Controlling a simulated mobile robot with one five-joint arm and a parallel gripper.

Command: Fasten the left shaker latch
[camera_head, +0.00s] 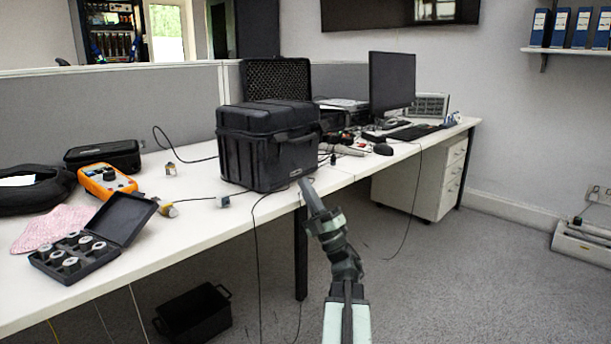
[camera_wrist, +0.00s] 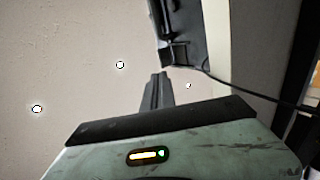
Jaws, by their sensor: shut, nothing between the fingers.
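A large black hard case (camera_head: 265,150) stands on the white desk with its lid down. It appears to be the shaker case; I cannot make out its left latch for certain. My gripper (camera_head: 304,183) is at the desk's front edge, just below the case's lower right corner. In the wrist view my gripper (camera_wrist: 155,88) has its fingers together, with nothing between them. A dark ridged part (camera_wrist: 178,35), seemingly of the case, is just above and right of the fingertips, apart from them. I cannot tell whether a latch is on it.
The white desk (camera_head: 200,200) holds an open box of round pieces (camera_head: 75,255), an orange meter (camera_head: 105,180) and a small black case (camera_head: 103,155) on the left. A monitor (camera_head: 391,82) stands right. A black cable (camera_wrist: 250,95) runs near the fingers. Open floor lies right.

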